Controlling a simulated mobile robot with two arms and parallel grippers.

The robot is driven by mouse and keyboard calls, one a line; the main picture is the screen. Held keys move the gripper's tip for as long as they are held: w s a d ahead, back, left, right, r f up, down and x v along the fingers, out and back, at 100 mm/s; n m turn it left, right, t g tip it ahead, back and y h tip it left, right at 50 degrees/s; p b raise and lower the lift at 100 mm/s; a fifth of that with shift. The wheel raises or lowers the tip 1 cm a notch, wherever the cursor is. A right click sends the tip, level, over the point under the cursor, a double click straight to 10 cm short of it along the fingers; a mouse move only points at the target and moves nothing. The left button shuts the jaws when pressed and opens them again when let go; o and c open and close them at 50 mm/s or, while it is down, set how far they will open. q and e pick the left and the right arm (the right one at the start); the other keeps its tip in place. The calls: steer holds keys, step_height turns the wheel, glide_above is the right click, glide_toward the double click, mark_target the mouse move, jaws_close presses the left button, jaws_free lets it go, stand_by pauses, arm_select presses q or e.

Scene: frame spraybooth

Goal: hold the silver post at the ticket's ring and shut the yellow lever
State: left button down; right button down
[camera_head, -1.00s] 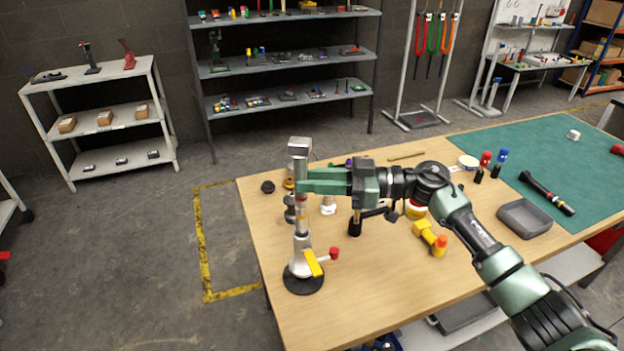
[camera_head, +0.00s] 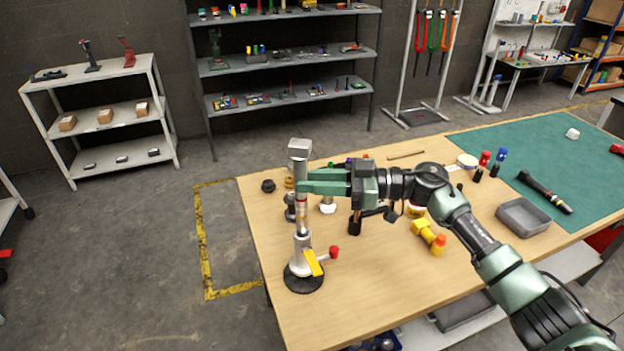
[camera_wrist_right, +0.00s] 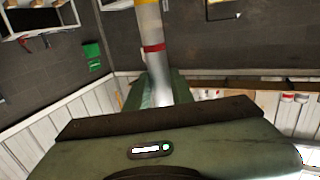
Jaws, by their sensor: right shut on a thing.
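The silver post (camera_head: 302,218) stands upright on a round black base (camera_head: 303,283) near the table's left edge. My right gripper (camera_head: 303,182) reaches in from the right and is shut on the post's upper part, below its block-shaped head. A red ring (camera_head: 301,199) shows on the post just below the fingers. In the right wrist view, the red ring (camera_wrist_right: 153,47) is close to the fingers (camera_wrist_right: 160,92), slightly apart from them. The yellow lever (camera_head: 314,263) sits low on the post, slanted, beside a red-knobbed arm (camera_head: 333,252). I see no ticket clearly. My left gripper is not in view.
The wooden table (camera_head: 380,290) is clear at its front. A yellow part with an orange cap (camera_head: 430,237), a grey tray (camera_head: 523,217) and a black torch-like tool (camera_head: 545,192) lie to the right. Small dark pieces stand behind the post.

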steer(key=shift+r, duration=0.1)
steer(key=shift+f+b, duration=1)
steer(key=shift+f, duration=1.6)
step_height(320, 180, down, 7)
steer(key=b, duration=0.3)
steer(key=shift+b, duration=0.4)
stand_by(2.2)
steer(key=c, duration=1.1)
jaws_free()
steer(key=shift+c, duration=0.2)
steer(key=s+d+b, duration=0.1)
steer(key=d+b, duration=0.1)
steer(key=d, duration=0.6)
steer(key=shift+r, duration=0.2)
